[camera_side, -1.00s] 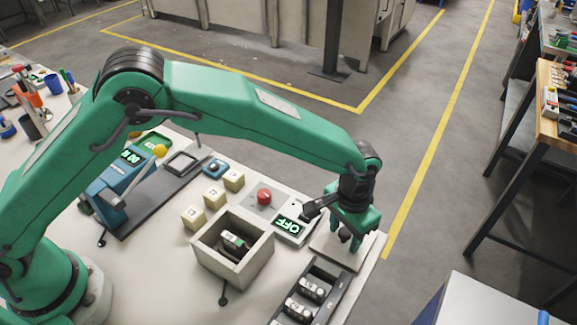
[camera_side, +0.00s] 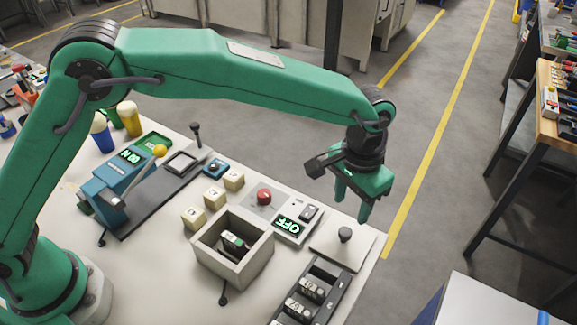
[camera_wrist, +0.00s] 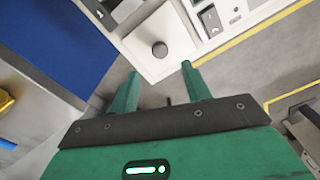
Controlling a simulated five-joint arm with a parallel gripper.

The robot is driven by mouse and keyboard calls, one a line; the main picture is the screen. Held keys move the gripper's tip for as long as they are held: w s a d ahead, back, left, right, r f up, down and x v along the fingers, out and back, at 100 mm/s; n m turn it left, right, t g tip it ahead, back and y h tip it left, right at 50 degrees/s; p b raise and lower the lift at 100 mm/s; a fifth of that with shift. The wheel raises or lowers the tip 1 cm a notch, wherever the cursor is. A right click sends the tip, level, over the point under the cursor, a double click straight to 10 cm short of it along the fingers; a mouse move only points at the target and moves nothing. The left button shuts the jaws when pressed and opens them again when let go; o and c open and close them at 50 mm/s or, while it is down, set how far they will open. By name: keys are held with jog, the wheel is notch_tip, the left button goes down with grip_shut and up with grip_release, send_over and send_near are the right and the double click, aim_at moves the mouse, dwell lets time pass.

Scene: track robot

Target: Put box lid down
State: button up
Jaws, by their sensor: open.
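The box lid (camera_side: 330,246) is a flat pale square plate with a dark round knob (camera_side: 345,234). It lies flat on the table at the right corner, and it also shows in the wrist view (camera_wrist: 178,57). The open box (camera_side: 266,262) stands left of the lid, with a small dark object with a green mark (camera_side: 233,242) inside. My gripper (camera_side: 352,202) is open and empty. It hangs above the lid, with its fingers clear of the knob. In the wrist view the two green fingers of my gripper (camera_wrist: 160,85) stand wide apart below the knob.
A panel with a red button (camera_side: 264,196) and a display reading OFF (camera_side: 288,224) sits behind the box. A dark tray (camera_side: 318,290) holds several small modules in front of the lid. Several cream cubes (camera_side: 214,196) and a blue press-like device (camera_side: 128,172) stand to the left.

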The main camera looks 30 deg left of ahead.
jog(key=shift+r, duration=1.25)
jog(key=s+a+r+n+t+h, duration=0.1)
jog(key=s+a+r, duration=0.1)
jog(key=a+r, duration=0.65)
jog(key=s+a+r+n+t, duration=0.15)
jog(key=a+r, duration=0.25)
jog(key=a, duration=0.9)
jog(key=s+a+f+n+t+y, duration=0.1)
jog(key=s+a+n+t, duration=0.1)
jog(key=s+a, duration=1.3)
jog(key=shift+s+a+f+t, duration=0.25)
jog(key=shift+s+t, duration=0.3)
jog(key=shift+s, duration=0.25)
